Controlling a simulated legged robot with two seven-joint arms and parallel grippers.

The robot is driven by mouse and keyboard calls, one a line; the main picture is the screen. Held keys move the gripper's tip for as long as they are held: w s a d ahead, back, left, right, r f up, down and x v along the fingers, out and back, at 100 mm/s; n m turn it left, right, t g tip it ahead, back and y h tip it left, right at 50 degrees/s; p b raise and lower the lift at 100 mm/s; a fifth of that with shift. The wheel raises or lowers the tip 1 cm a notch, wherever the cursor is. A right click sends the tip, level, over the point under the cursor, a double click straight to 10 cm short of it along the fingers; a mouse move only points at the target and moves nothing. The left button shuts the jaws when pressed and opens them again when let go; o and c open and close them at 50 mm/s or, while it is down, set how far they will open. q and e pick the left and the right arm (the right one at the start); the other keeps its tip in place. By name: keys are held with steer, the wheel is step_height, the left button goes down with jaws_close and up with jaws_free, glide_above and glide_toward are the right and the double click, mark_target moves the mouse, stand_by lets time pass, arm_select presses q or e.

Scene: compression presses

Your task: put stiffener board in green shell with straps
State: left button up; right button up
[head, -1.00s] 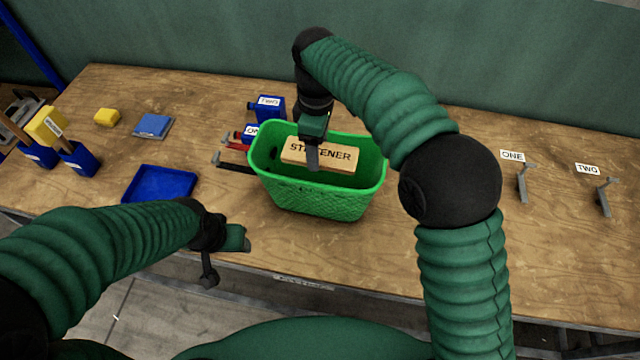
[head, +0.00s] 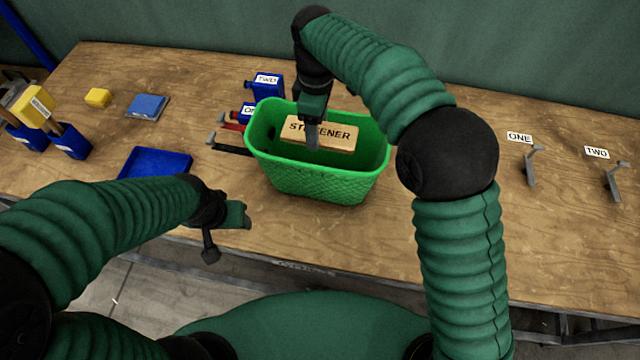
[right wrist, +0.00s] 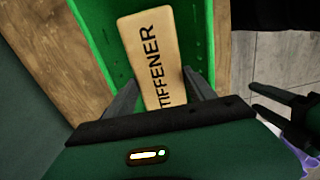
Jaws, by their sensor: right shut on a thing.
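The stiffener board (head: 336,136), a tan block lettered STIFFENER, is inside the opening of the green shell (head: 318,183), a bin-like basket on the table. My right gripper (head: 312,138) reaches down into the shell and is shut on the board. The right wrist view shows the board (right wrist: 153,50) between the two fingers (right wrist: 162,88), with the green shell wall (right wrist: 88,30) beside it. Whether the board touches the shell floor is hidden.
Blue blocks labelled TWO (head: 267,86) and ONE (head: 246,111), with red and black clamp-like tools (head: 229,146), stand left of the shell. A blue tray (head: 155,163) lies further left. Labelled grey hooks ONE (head: 531,168) and TWO (head: 613,182) stand at the right. Table between is clear.

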steer(key=f+b, duration=0.1)
steer(key=f, duration=0.2)
steer(key=shift+w+a+f+b, duration=0.2)
steer(key=shift+f+b, duration=0.05)
steer(key=shift+b, duration=0.15)
steer(key=shift+f, duration=0.25)
glide_toward(319, 160)
steer(key=s+f, duration=0.5)
steer(key=shift+s+a+f, duration=0.15)
steer(key=shift+s+a, duration=0.05)
steer(key=shift+a, duration=0.05)
step_height(319, 160, down, 4)
steer(key=shift+s+r, duration=0.1)
steer(key=shift+f, duration=0.2)
steer(key=o, duration=1.2)
steer(key=shift+c, duration=0.2)
steer(key=shift+r, duration=0.15)
